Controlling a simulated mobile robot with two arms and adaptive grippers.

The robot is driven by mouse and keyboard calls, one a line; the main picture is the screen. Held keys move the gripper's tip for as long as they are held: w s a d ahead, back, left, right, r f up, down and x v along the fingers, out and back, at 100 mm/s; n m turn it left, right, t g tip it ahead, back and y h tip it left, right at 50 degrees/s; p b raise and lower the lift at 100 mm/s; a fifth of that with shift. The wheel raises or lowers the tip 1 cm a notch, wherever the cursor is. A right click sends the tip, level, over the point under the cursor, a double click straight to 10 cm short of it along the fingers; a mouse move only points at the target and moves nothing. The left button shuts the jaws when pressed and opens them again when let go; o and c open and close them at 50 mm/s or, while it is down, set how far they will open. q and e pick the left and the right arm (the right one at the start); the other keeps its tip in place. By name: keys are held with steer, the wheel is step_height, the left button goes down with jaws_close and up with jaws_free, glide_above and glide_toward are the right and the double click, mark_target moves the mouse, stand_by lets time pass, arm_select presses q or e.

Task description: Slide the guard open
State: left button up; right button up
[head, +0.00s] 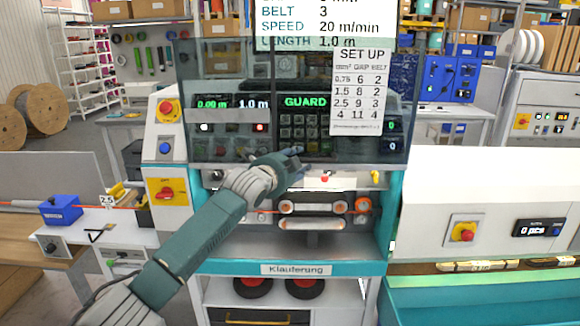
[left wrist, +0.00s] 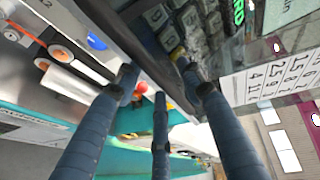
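The guard (head: 235,146) is a dark, see-through panel across the front of the teal and white machine in the head view. Its lower edge lies above the rollers (head: 312,208), which show uncovered below it. My left gripper (head: 292,158) is at this lower edge, near its middle. In the left wrist view, the fingers (left wrist: 157,72) are apart, with the guard's dark edge bar (left wrist: 112,22) running between them. I cannot tell whether they touch it. The fingertips are partly hidden in the head view. My right gripper is not in view.
A yellow and red switch (head: 167,191) is left of the machine opening, with another red knob (head: 166,108) above it. A settings sheet (head: 359,92) hangs before the panel. A white machine (head: 480,200) stands close on the right, a bench with a blue box (head: 60,209) on the left.

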arm_select(q)
steer(key=v, duration=1.1)
steer(key=shift+s+r, duration=0.15)
steer(key=shift+s, duration=0.15)
steer(key=shift+a, duration=0.1)
